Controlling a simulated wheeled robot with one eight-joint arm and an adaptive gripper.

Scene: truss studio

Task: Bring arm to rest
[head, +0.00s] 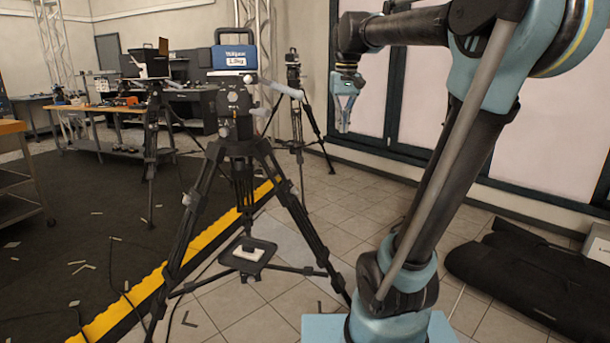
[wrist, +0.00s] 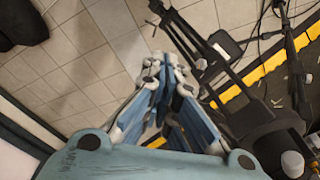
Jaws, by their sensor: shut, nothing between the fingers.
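My gripper (head: 344,116) hangs from the raised arm right of centre in the head view, with its fingers pointing down. In the wrist view my gripper (wrist: 165,62) shows its blue fingers brought together at the tips, with nothing between them. The arm rises from the base at the lower right and bends over at the top. The gripper is in the air, apart from the tripod and the wall panels in the head view.
A black tripod (head: 239,147) carries a blue-topped case (head: 233,58) left of the gripper. Its small tray holds a white item (head: 249,253). A yellow edge strip (head: 150,284) borders the dark mat. Black bags (head: 530,275) lie at right. Tiled floor (head: 345,210) is open between.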

